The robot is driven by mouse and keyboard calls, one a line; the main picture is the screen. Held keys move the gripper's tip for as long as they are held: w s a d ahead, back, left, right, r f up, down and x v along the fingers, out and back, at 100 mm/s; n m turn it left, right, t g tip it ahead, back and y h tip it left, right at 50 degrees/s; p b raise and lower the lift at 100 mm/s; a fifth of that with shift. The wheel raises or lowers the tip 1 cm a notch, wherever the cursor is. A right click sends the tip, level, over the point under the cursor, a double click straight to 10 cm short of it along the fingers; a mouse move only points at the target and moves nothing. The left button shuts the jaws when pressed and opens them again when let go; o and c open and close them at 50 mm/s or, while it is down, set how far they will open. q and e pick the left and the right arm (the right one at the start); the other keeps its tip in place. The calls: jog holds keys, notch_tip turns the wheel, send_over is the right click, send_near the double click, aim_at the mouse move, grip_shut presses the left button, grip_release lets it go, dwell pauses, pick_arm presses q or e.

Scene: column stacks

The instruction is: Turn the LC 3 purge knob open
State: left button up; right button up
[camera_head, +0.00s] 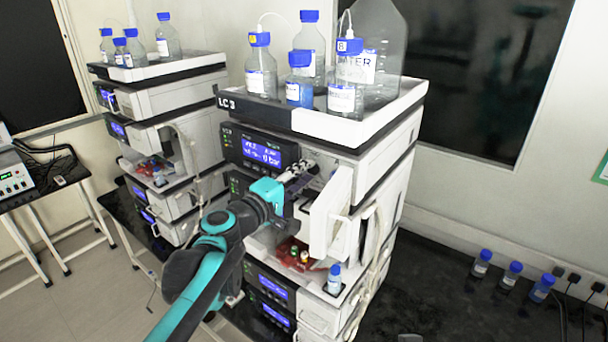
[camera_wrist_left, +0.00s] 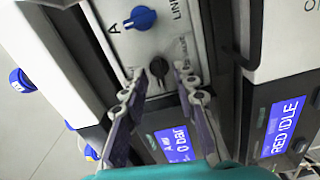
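The LC 3 stack (camera_head: 345,128) stands in the middle of the head view, with its label on the top tray's front. Its pump module has a blue display (camera_head: 262,152) reading 0 bar, also in the left wrist view (camera_wrist_left: 175,143). My left gripper (camera_head: 308,170) is at that module's front panel, hiding the knob there. In the left wrist view, my left gripper (camera_wrist_left: 160,72) is open, with its fingers either side of a small black knob (camera_wrist_left: 155,86). I cannot tell whether they touch it. A blue knob (camera_wrist_left: 140,18) sits beyond the tips, beside a letter A. My right gripper is not seen.
A white door (camera_head: 330,212) stands open just right of the left gripper. Bottles (camera_head: 262,72) fill the tray above. Another stack (camera_head: 165,100) stands to the left. The dark bench (camera_head: 440,285) at right is mostly clear, with small blue-capped bottles (camera_head: 511,275) near the wall.

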pick_arm(q)
jog(key=v, duration=1.2)
jog(key=s+d+f+m+g+y+b, duration=0.1)
jog(key=s+f+m+g+b, duration=0.15)
jog(key=f+b, duration=0.45)
jog(key=s+d+f+m+g+y+b, duration=0.1)
jog(key=s+f+b, duration=0.2)
jog(key=f, duration=0.8)
jog(key=s+a+f+m+g+y+b, duration=0.1)
jog(key=f+b, duration=0.5)
jog(key=f, duration=0.6)
jog(key=s+a+f+m+g+y+b, duration=0.1)
jog(key=s+a+f+m+y+b, duration=0.2)
jog(key=s+a+f+b, duration=0.3)
jog(key=s+a+f+m+g+y+b, duration=0.2)
jog(key=s+a+f+y+b, duration=0.2)
jog(key=f, duration=1.3)
jog(key=shift+s+a+f+y+b, duration=0.35)
jog(key=shift+s+a+b, duration=0.25)
jog(key=shift+s+b, duration=0.35)
